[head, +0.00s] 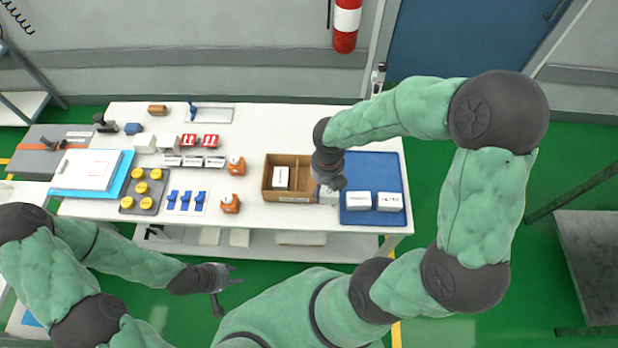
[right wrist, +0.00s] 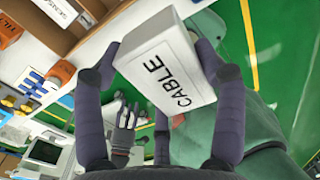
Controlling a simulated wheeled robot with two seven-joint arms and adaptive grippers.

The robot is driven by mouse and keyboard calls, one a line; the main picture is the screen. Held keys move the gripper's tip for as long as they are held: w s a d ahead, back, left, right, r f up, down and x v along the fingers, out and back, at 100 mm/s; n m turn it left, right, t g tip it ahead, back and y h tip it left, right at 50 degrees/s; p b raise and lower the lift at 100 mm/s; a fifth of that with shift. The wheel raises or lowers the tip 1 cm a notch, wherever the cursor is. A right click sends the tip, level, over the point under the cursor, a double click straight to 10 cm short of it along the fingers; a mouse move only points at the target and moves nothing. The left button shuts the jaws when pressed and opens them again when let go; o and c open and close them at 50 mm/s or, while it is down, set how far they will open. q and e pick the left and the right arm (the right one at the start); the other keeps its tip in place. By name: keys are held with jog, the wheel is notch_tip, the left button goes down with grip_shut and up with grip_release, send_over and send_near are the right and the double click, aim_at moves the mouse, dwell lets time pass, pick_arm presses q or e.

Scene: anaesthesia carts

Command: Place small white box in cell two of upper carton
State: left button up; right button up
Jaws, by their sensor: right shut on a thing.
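My right gripper (head: 331,186) is shut on a small white box (right wrist: 168,68) with the label "CABLE", which sits tilted between the fingers in the right wrist view. In the head view this box (head: 328,197) is mostly hidden under the gripper, between the carton and the blue mat. The brown divided carton (head: 268,184) is just left of the gripper; its left compartment holds a labelled white box (head: 281,177). The carton's right side is partly hidden by my arm. My left gripper (head: 229,284) is open and empty, in front of the table.
A blue mat (head: 372,171) with two white boxes (head: 358,201) lies right of the carton. Left of the carton are orange devices (head: 231,203), blue clips (head: 187,201) and a tray of yellow pieces (head: 134,204). The white table (head: 290,127) is clear behind the carton.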

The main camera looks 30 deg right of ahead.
jog(key=w+d+f+b, duration=0.1)
jog(key=w+f, duration=0.3)
jog(key=w+f+b, duration=0.1)
jog(key=w+f, duration=0.3)
jog(key=w+d+f, duration=0.1)
jog(key=w+f, duration=0.3)
jog(key=shift+w+d+f+b, duration=0.2)
jog(key=shift+d+f+b, duration=0.1)
jog(key=shift+d+b, duration=0.1)
jog(key=shift+f, duration=0.55)
jog(key=o, duration=1.2)
